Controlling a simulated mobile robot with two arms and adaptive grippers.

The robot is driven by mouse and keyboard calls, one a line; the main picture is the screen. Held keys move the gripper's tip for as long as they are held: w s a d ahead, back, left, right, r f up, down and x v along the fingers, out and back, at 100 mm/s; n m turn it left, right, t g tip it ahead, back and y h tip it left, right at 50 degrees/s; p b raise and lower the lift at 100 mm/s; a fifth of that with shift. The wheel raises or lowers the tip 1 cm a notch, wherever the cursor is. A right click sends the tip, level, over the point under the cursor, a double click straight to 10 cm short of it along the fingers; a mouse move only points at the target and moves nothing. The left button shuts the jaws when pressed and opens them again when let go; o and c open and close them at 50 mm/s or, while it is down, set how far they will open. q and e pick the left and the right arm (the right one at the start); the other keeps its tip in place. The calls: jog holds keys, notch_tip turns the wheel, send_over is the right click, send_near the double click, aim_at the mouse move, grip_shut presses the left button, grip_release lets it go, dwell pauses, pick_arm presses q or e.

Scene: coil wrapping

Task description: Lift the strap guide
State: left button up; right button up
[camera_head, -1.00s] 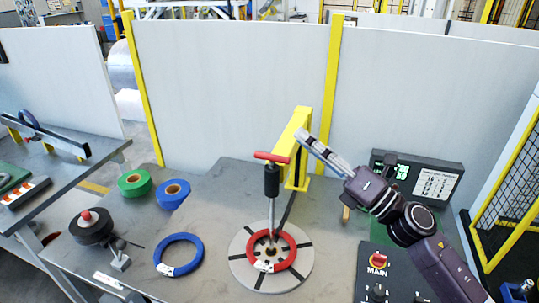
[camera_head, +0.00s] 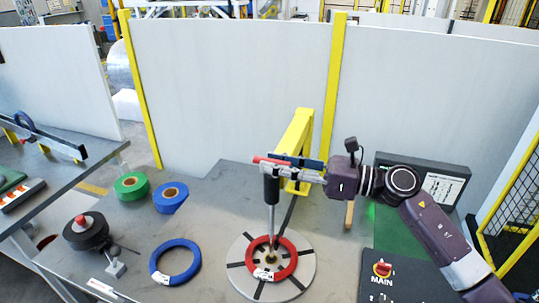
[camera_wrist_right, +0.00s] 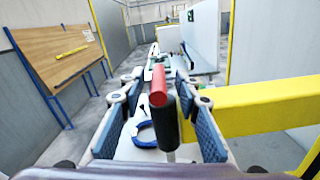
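The strap guide is an upright rod with a black grip (camera_head: 271,190) and a red crossbar on top, its foot in the middle of a round grey plate (camera_head: 238,273). A red coil (camera_head: 285,262) lies on that plate around the foot. My right gripper (camera_head: 275,164) is level at the crossbar's height and partly hides it. In the right wrist view the padded fingers of my right gripper (camera_wrist_right: 160,100) stand apart, with the red crossbar (camera_wrist_right: 158,85) and black grip (camera_wrist_right: 165,125) between them. I see gaps on both sides. My left gripper is not in view.
A yellow post and arm (camera_head: 297,135) stand just behind the guide. A blue ring (camera_head: 160,275), blue roll (camera_head: 162,203) and green roll (camera_head: 121,190) lie to the left. A control panel (camera_head: 372,287) is at the front right.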

jog(key=shift+x, duration=0.85)
jog(key=shift+s, duration=0.1)
grip_shut()
